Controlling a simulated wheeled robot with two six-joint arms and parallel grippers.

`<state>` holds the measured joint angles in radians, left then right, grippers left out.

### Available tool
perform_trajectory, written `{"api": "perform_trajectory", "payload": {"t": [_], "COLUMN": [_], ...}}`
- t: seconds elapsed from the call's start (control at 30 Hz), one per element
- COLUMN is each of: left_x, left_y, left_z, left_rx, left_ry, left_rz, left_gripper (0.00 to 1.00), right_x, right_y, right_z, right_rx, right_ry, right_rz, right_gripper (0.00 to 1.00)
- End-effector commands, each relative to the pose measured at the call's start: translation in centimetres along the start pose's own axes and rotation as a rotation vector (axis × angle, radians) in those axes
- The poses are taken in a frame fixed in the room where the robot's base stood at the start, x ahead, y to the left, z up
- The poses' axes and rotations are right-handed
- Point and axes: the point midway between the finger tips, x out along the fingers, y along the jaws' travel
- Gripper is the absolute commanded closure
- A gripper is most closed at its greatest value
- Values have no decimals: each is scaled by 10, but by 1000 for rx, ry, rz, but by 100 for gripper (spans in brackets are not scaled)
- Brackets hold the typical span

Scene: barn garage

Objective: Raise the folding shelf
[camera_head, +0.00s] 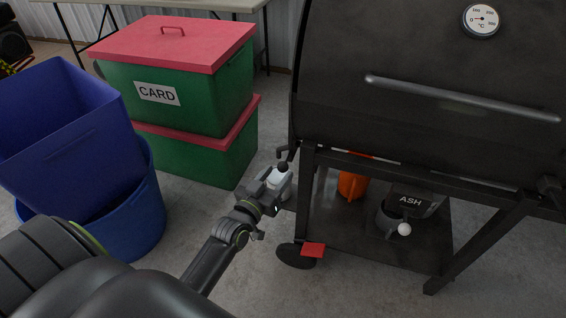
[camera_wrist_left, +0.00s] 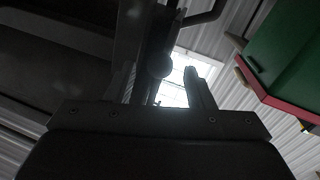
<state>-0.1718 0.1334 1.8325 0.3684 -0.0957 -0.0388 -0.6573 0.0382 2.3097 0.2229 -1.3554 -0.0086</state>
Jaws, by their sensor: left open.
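The black barrel grill (camera_head: 420,85) stands at the right in the head view. I cannot clearly make out a folding shelf; a small dark bracket (camera_head: 286,152) sticks out at the grill's left side. My left gripper (camera_head: 279,178) is open beside the grill's left front leg, just below that bracket. In the left wrist view the gripper (camera_wrist_left: 165,85) points upward, with a dark upright part and a small round knob (camera_wrist_left: 160,63) between or just behind its fingers. I cannot tell whether they touch. My right gripper is not in view.
A red tab (camera_head: 313,249) sits by the grill's black wheel (camera_head: 295,256). The lower rack holds an orange item (camera_head: 352,185) and an ASH bucket (camera_head: 410,207). Green bins with red lids (camera_head: 180,85) and blue tubs (camera_head: 70,140) stand left. Concrete floor lies between.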

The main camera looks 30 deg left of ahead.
Motion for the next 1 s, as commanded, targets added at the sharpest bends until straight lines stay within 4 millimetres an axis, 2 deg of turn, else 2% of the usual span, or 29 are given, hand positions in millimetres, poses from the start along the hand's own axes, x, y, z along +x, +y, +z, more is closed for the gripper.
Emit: {"api": "perform_trajectory", "payload": {"t": [0.1,0.3,0.67,1.0], "left_x": [19,37,40,40], "left_y": [0,0,0,0], "left_z": [-2,-1,0,0], "left_rx": [0,0,0,0], "left_ry": [1,0,0,0], "left_rz": [1,0,0,0], "left_gripper": [52,52,52,95], "right_x": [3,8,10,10], "right_y": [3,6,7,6], "right_z": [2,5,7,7], "right_rx": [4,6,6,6], "right_ry": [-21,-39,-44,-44], "right_rz": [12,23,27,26], "right_gripper": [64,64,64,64]}}
